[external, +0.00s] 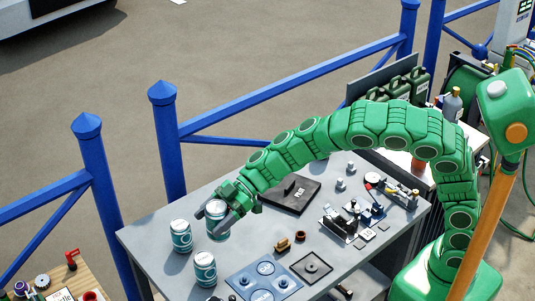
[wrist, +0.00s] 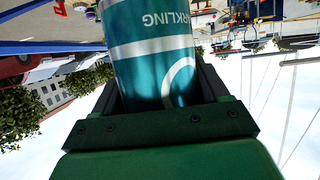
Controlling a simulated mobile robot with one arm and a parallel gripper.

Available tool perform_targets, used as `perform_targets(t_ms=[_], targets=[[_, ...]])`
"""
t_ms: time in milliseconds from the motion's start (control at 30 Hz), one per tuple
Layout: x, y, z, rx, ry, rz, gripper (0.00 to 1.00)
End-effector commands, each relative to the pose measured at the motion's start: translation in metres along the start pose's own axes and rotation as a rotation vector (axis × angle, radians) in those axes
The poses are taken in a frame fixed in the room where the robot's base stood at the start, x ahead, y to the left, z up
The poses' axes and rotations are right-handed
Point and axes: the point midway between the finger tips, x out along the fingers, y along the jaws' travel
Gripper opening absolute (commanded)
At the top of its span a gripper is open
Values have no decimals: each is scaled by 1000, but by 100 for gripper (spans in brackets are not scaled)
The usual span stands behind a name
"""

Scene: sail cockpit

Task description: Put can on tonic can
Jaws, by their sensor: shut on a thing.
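My gripper (external: 214,213) is shut on a teal and white can (external: 218,232) near the back left of the grey table. In the wrist view the can (wrist: 155,65) fills the space between my dark fingers (wrist: 160,90); its inverted lettering includes "RKLING". The can looks upright, but I cannot tell whether its base touches the table. Two similar teal cans stand upright on the table: one to the left (external: 181,237) and one nearer the front (external: 205,270). Their labels are too small to read, so I cannot tell which is the tonic can.
A blue panel with round fittings (external: 262,280) lies right of the front can. Small brown parts (external: 283,245), a dark square plate (external: 312,267) and a black flat case (external: 291,195) lie farther right. A blue railing (external: 285,80) runs behind the table.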

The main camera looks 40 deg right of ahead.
Motion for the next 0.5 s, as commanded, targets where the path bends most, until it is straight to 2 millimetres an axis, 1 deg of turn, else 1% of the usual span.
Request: perform_targets(t_ms=[33,200,500], targets=[[5,3,0,1,2,-1,29],[21,12,15,5,-2,0,29],[47,26,32,4,0,0,29]])
